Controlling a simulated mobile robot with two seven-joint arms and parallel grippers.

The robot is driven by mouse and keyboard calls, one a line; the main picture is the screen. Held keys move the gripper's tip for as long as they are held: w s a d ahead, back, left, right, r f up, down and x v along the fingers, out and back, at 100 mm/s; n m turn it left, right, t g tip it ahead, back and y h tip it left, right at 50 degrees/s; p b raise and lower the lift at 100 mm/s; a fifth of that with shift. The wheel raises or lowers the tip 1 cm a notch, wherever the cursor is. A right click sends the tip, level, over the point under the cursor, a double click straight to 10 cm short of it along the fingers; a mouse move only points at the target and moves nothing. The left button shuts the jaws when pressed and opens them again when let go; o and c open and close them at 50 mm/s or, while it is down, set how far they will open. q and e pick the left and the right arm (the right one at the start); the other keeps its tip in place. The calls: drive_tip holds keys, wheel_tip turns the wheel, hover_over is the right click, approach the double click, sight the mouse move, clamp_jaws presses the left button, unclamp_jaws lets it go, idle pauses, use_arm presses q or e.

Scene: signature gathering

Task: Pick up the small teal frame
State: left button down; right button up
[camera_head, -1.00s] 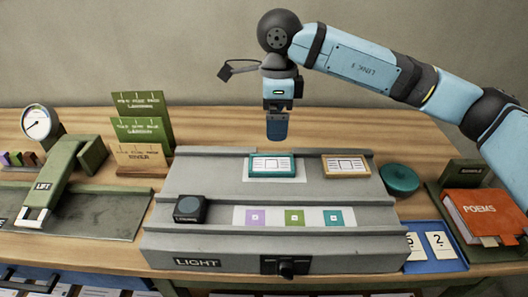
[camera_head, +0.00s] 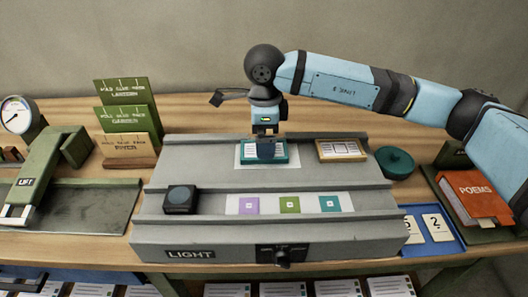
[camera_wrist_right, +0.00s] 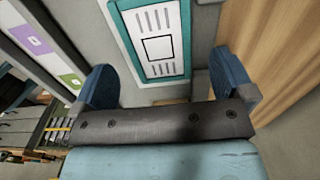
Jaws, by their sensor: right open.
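The small teal frame (camera_head: 282,159) lies on the upper shelf of the grey light stand, on a white sheet. In the right wrist view the teal frame (camera_wrist_right: 158,20) has a white face with a dark square and short line marks. My right gripper (camera_head: 267,152) is over it, pointing down, and hides its middle in the head view. In the right wrist view its blue fingers (camera_wrist_right: 168,82) are spread wide, one on each side of the frame's near end. Nothing is held, and contact cannot be told. My left gripper is out of view.
A tan frame (camera_head: 341,151) sits right of the teal one on the same shelf of the light stand (camera_head: 220,233). A black block (camera_head: 180,199) and purple, green and teal cards are on the lower shelf. A teal round lid (camera_head: 394,162) and a red book (camera_head: 474,197) stand right.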

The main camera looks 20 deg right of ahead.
wheel_tip(320, 180, down, 3)
drive_tip(key=shift+f, duration=0.2)
drive_tip(key=c, duration=0.9)
drive_tip(key=shift+r, duration=0.1)
drive_tip(key=shift+c, duration=0.2)
